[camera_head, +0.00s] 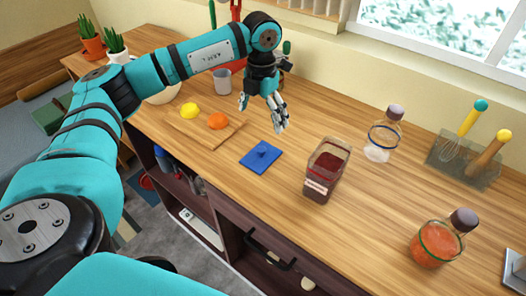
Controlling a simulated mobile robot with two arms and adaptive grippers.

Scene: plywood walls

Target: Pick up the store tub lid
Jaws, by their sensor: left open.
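The store tub lid looks to be the flat blue square (261,157) with a small raised knob, lying on the wooden counter near its front edge. A clear tub (327,170) with dark red contents and a label stands to its right, open at the top and apart from it. My left gripper (263,118) is open and empty, pointing down above the counter, behind the blue lid and apart from it. My right gripper is out of the frame.
A cutting board (204,139) with a lemon (190,110) and an orange (218,121) lies left of the lid. A clear jar (381,135), an orange-filled jar (434,247) and a utensil tray (462,162) stand right. The counter between lid and tub is bare.

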